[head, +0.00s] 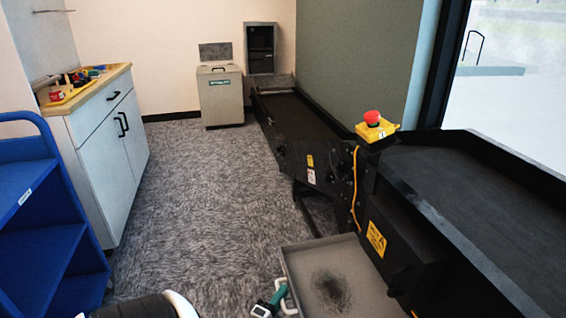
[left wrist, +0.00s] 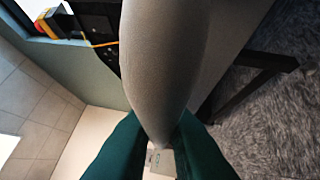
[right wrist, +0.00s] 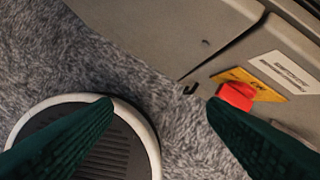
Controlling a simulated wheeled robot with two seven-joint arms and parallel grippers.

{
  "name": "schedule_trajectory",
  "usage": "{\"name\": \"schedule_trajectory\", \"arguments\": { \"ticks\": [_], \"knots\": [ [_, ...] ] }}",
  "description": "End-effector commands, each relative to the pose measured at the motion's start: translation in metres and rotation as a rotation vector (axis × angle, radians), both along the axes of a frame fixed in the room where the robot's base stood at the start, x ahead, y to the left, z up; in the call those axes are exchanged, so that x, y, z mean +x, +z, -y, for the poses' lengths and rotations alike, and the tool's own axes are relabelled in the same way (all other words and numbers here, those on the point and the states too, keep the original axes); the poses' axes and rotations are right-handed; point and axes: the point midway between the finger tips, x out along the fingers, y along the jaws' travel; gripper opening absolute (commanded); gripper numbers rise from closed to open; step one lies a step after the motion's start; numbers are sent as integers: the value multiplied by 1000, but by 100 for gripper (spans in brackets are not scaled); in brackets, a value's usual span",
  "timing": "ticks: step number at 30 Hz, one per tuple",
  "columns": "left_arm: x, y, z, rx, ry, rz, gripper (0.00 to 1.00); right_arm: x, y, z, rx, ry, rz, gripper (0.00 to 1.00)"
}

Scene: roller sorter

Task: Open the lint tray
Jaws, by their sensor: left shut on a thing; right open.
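The lint tray (head: 300,262) is a grey, shallow tray at the bottom of the head view. It sticks out from the side of the black sorter, and a dark patch of lint lies on its floor. Its pale handle (head: 284,299) is on the near left side. My left gripper (head: 276,298) is shut on this handle; in the left wrist view a large grey rounded bar (left wrist: 162,60) runs between its green fingers. My right gripper (right wrist: 160,104) is open and empty above the carpet, and is not seen in the head view.
The black sorter (head: 430,225) with a red stop button (head: 372,118) fills the right side. A blue cart (head: 30,210) and white cabinet (head: 105,150) stand left. Carpet between is clear.

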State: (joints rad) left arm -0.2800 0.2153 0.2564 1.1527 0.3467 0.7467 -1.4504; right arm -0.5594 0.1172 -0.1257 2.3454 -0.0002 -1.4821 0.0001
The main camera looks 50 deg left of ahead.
Motion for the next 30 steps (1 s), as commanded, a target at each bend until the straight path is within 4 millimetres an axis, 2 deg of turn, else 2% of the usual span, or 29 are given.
{"name": "schedule_trajectory", "arguments": {
  "ticks": [2,3,4,14,17,21,30],
  "knots": [
    [0,-1,-1,0,1,-2,0,0,0,0,0,0,0,67],
    [0,-1,-1,0,0,-2,17,0,0,0,0,0,0,67],
    [0,-1,-1,0,0,-2,22,0,0,0,0,0,0,67],
    [-3,-1,1,0,0,-1,22,0,1,0,0,0,2,67],
    [-12,-2,6,-2,0,-2,22,2,2,0,2,0,9,67],
    [-37,-5,16,-3,2,-4,22,4,-20,-1,1,2,-13,67],
    [-92,-13,39,-1,2,-3,22,7,-40,-2,-1,3,-21,67]
  ]
}}
